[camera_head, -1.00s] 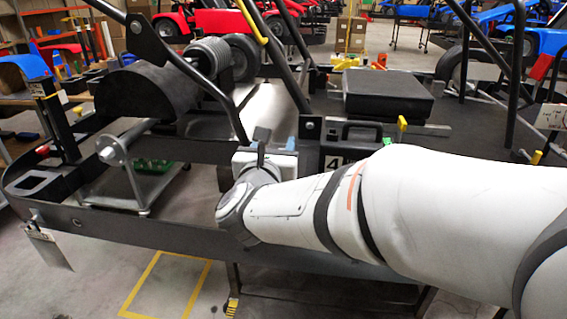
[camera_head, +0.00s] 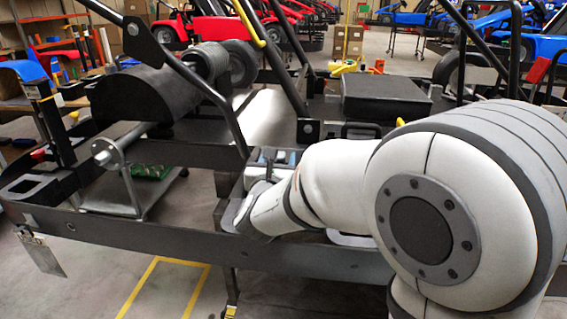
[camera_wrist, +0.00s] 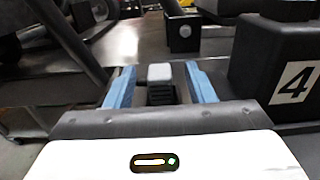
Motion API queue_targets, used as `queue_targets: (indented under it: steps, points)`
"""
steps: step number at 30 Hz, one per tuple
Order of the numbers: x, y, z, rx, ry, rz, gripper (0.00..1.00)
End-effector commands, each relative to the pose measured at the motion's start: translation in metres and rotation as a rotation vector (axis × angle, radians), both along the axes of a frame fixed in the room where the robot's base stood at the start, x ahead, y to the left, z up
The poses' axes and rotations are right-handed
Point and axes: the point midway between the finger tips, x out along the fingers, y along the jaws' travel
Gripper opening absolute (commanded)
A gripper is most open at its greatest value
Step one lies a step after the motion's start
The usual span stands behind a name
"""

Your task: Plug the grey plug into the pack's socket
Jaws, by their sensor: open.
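In the wrist view, the grey plug (camera_wrist: 160,73) shows as a light grey block with a dark ribbed part below it. My gripper (camera_wrist: 158,83) is open, with one blue finger on each side of the plug and a visible gap on both sides. The black pack (camera_wrist: 262,60) with a white number 4 label stands close by on the right. No socket can be made out on it. In the head view my gripper (camera_head: 274,160) is low over the kart frame. My arm hides most of the pack and I cannot make out the plug there.
Dark frame tubes (camera_head: 195,80) slope over the left of the kart. A flat black box (camera_head: 387,97) lies behind my arm. A small black box (camera_wrist: 182,33) stands beyond the plug in the wrist view. A metal roller bracket (camera_head: 125,170) sits at the left.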

Motion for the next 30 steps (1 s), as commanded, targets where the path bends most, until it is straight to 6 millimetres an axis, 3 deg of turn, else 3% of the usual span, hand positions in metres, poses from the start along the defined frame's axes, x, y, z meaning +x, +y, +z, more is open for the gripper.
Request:
queue_targets:
  steps: [8, 26, 30]
  points:
    - [0.0036, -0.0004, 0.0002, -0.001, 0.000, 0.001, 0.49]
    - [0.0032, 0.0002, 0.0002, -0.001, 0.000, 0.002, 0.01]
    - [0.0032, 0.0003, 0.0004, -0.001, -0.001, 0.002, 0.00]
